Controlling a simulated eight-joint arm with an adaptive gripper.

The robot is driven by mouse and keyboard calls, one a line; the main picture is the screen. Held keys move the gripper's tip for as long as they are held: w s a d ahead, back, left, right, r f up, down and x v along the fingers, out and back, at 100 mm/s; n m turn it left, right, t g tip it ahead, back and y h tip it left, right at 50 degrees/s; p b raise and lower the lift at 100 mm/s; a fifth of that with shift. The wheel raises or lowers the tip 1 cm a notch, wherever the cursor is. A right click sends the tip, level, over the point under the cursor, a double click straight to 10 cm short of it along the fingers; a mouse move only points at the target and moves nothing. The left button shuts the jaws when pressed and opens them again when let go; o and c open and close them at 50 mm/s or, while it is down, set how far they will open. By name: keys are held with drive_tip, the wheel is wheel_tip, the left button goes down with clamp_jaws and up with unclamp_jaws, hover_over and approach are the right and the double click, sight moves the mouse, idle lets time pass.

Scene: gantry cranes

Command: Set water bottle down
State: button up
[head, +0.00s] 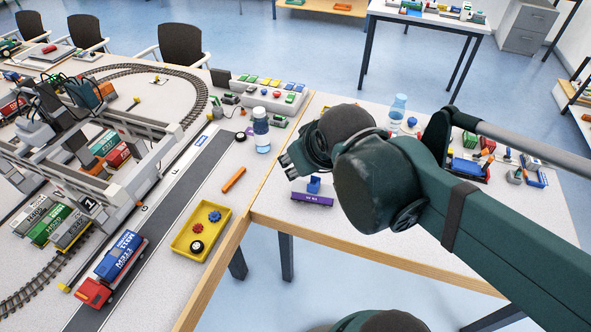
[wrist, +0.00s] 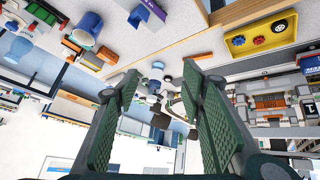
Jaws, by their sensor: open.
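A second, pale blue clear bottle (head: 398,108) stands on the right table behind my arm.
A yellow tray (head: 203,233), an orange stick (head: 234,180) and a red and blue truck (head: 112,268) lie on the left table. A purple wagon (head: 312,199) stands below my gripper. A blue cylinder (wrist: 88,27) shows in the wrist view. A gantry crane (head: 140,180) stands left.

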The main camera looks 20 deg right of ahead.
drive_tip(key=shift+s+a+f+m+y, duration=0.1)
drive_tip(key=shift+s+a+m+y, duration=0.5)
drive_tip(key=shift+s+a, duration=0.75)
idle(0.3)
